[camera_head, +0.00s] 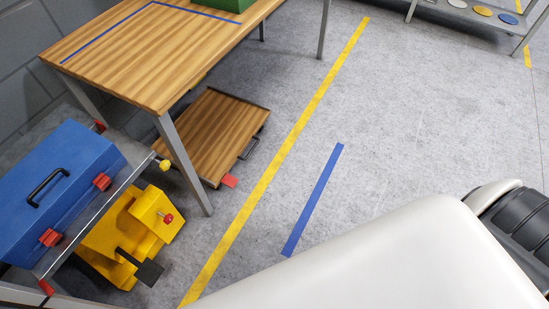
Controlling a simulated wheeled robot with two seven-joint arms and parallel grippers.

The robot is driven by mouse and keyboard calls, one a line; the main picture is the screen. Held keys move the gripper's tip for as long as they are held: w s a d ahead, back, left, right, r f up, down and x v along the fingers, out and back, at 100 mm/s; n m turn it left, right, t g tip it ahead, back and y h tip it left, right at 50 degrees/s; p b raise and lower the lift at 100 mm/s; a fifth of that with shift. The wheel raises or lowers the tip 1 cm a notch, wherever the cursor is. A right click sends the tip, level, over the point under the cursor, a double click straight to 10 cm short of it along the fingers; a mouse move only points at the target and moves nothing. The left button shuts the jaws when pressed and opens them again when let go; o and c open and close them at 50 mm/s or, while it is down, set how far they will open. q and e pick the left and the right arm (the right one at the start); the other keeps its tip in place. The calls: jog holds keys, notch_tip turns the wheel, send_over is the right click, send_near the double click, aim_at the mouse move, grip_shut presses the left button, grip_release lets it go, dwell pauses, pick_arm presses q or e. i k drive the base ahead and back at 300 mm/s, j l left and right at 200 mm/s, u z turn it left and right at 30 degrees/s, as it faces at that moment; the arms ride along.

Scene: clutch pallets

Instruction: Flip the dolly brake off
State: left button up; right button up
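A low wooden-topped dolly (213,135) sits on the floor, partly under the wooden table. It has a dark bar handle (249,149) on its right edge. A small red tab (229,181), which looks like the brake pedal, sticks out at its near corner; whether it is up or down is too small to tell. Neither of my grippers is in view. Only a large white part of my own body shows at the bottom right, with a black ribbed part beside it, well apart from the dolly.
The wooden table (150,60) has a leg (183,165) just left of the red tab. A blue toolbox (55,190) sits on a metal shelf at left, above a yellow unit (130,235) with a black pedal (149,272).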

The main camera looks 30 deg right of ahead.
aim_at(230, 181)
jog(key=z, duration=0.3)
jog(key=i+l+u, duration=0.1)
jog(key=l, duration=0.35)
jog(key=i+l, duration=0.25)
jog(key=l, duration=0.2)
jog(key=i+l+u, duration=0.15)
jog(key=l, duration=0.3)
jog(key=i+l, duration=0.1)
jog(key=l, duration=0.4)
jog(key=i+l+u, duration=0.15)
jog(key=l, duration=0.3)
jog(key=i+l, duration=0.1)
jog(key=l, duration=0.4)
jog(key=u, duration=0.05)
